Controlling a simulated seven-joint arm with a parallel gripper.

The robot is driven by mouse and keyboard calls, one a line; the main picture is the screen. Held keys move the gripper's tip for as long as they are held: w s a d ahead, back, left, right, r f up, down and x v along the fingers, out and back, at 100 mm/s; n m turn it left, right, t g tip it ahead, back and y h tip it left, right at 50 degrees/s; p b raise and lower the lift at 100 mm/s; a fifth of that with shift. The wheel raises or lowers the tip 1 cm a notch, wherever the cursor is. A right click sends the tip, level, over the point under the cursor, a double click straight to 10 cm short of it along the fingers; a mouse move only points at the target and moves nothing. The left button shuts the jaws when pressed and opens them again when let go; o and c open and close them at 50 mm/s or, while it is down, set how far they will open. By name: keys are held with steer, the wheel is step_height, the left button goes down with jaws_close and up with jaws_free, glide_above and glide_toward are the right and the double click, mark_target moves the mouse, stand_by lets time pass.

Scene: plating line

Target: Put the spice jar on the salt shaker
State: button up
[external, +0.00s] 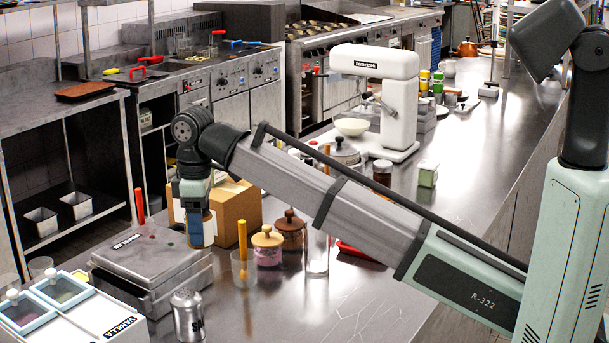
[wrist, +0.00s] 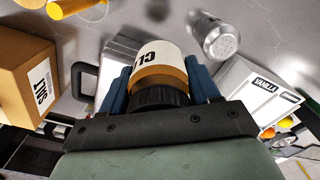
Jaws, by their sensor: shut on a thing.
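The spice jar (wrist: 158,66) has a white label reading "CL", an orange-brown body and a black lid. In the wrist view it sits between the blue fingers of my gripper (wrist: 160,85), which is shut on it, lid towards the palm. In the external view my gripper (external: 197,228) points down beside the grey press, in front of the cardboard box. The salt shaker (external: 187,315) is a metal shaker with dark letters, upright on the counter, nearer the camera than my gripper and apart from it. Its holed top (wrist: 217,40) shows right of the jar in the wrist view.
The grey press (external: 150,255) stands left of my gripper. The cardboard box (external: 235,203) is behind it. A white vanilla container (external: 112,329) is at front left. A cup with a yellow handle (external: 242,240) and lidded jars (external: 267,246) stand to the right. The front right counter is clear.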

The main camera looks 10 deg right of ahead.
steer(key=n, duration=0.2)
glide_toward(184, 293)
steer(key=shift+s+f, duration=0.15)
steer(key=shift+f, duration=2.25)
steer(key=shift+f, duration=0.1)
steer(key=o, duration=1.2)
steer(key=shift+r, duration=2.85)
